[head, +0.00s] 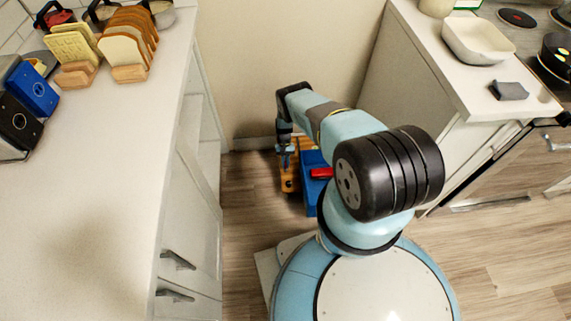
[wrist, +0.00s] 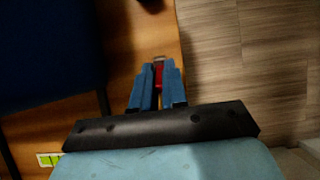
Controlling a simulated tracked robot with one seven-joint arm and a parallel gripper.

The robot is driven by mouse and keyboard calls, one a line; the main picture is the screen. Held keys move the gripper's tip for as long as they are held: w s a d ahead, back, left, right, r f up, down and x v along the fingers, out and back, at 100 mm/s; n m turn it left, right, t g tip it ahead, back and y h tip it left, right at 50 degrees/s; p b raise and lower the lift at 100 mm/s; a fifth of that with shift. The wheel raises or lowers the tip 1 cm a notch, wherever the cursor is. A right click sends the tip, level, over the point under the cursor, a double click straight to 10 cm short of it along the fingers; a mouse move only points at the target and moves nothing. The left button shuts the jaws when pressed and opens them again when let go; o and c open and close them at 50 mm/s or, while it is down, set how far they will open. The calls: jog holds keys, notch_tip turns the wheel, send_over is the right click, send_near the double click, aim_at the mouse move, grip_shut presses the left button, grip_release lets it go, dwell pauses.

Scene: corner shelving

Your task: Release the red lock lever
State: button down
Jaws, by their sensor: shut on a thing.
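The red lock lever (wrist: 159,76) shows between the two blue fingers of my gripper (wrist: 158,68) in the wrist view. My gripper is shut on it, and the fingers hide most of its sides. The lever is at the edge of an orange wooden panel (wrist: 142,35). In the head view my gripper (head: 286,160) reaches down to the orange panel (head: 290,183), and I cannot make out the held lever there. A blue box (head: 310,182) stands beside the panel with a red part (head: 321,173) on top.
A white counter with cabinets (head: 110,190) runs along the left, with board racks on it. Another counter (head: 455,75) stands at the right with a white basin (head: 478,40). A wall is behind the gap. Wood floor (head: 245,215) is free left of the panel.

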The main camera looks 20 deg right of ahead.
dwell(0.3)
jog(key=c, duration=1.2)
grip_release()
jog(key=shift+o, duration=0.2)
jog(key=shift+w, duration=0.1)
jog(key=v, duration=1.3)
jog(key=shift+r, duration=0.25)
jog(key=shift+w, duration=0.15)
